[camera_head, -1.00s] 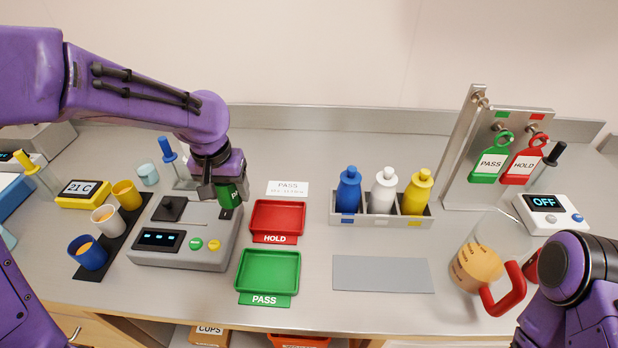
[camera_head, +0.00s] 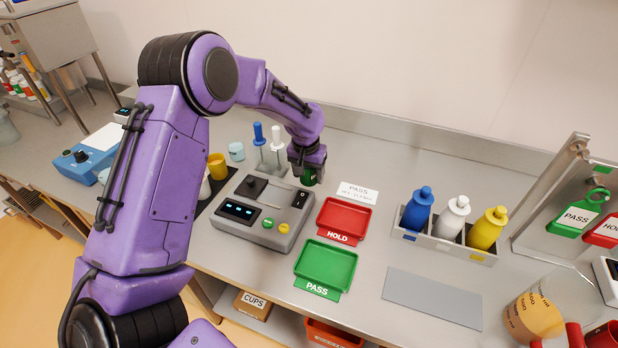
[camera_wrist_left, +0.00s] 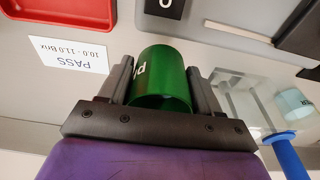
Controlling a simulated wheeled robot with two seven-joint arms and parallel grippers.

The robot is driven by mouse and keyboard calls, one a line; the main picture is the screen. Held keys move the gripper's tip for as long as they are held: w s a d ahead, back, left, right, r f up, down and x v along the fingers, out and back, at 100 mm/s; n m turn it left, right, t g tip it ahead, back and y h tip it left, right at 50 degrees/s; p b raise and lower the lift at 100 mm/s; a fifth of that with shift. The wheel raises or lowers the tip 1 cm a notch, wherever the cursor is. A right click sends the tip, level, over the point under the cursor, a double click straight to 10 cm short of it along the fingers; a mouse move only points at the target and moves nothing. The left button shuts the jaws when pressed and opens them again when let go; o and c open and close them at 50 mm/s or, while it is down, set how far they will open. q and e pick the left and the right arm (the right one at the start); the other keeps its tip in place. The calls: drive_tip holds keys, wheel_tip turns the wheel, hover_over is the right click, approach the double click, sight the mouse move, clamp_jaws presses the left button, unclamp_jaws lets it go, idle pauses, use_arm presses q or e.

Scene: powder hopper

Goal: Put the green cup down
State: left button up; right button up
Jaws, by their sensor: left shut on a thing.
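The green cup (camera_wrist_left: 162,75) with white lettering sits between the two dark fingers of my left gripper (camera_wrist_left: 163,90) in the left wrist view. In the head view my left gripper (camera_head: 307,173) is shut on it, behind and right of the grey device (camera_head: 262,213) and left of the PASS card (camera_head: 357,192). Only a small green part of the cup shows there, so I cannot tell whether its base touches the counter. The red HOLD tray (camera_head: 343,217) and the green PASS tray (camera_head: 325,267) are empty. My right gripper is out of view.
A blue-topped tool (camera_head: 259,134) and a white-topped tool (camera_head: 277,138) stand behind the device. A yellow cup (camera_head: 217,166) is left of it. A bottle rack (camera_head: 450,244) stands to the right. A grey mat (camera_head: 432,298) lies bare. A pitcher (camera_head: 535,312) is at the right.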

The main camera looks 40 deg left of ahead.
sight(309, 181)
use_arm(q)
drive_tip(key=shift+w+a+f, duration=0.1)
drive_tip(key=shift+w+f, duration=0.2)
drive_tip(key=f+p, duration=0.2)
drive_tip(key=f, duration=0.1)
drive_tip(key=shift+w+a+f, duration=0.15)
drive_tip(key=shift+w+f, duration=0.05)
drive_tip(key=shift+w, duration=0.15)
drive_tip(key=shift+f, duration=0.2)
drive_tip(key=shift+s, duration=0.1)
drive_tip(key=o, duration=1.1)
drive_tip(key=shift+f, duration=0.15)
